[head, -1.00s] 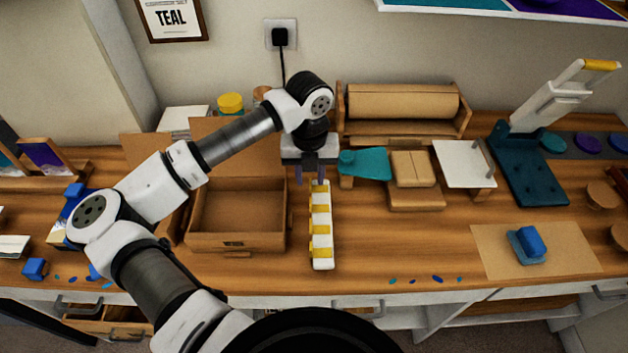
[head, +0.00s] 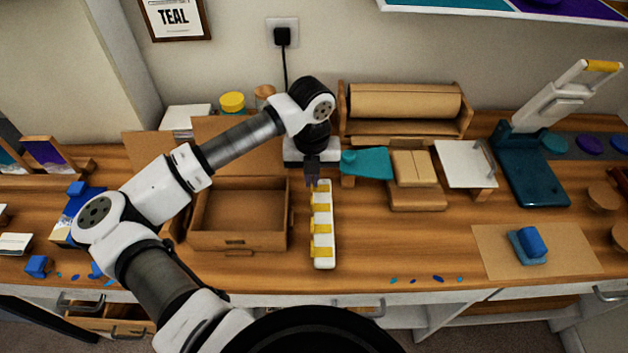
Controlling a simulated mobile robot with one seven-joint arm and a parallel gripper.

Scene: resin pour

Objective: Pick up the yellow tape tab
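A long white strip holder (head: 324,262) lies on the workbench right of the open cardboard box, running from near to far. Several yellow tape tabs (head: 322,228) sit across it in a row, with the farthest tab (head: 321,187) near its far end. My gripper (head: 312,183) points down at the strip's far end, its dark fingers just behind and slightly left of the farthest tab. The fingers overlap in this view, so their gap is hidden. I cannot tell whether they touch the tab.
The open cardboard box (head: 238,242) stands close left of the strip. A teal piece (head: 365,163) on a wooden stand and wooden blocks (head: 416,198) are close right. A paper roll (head: 404,102) stands behind. The bench right of the strip is mostly clear.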

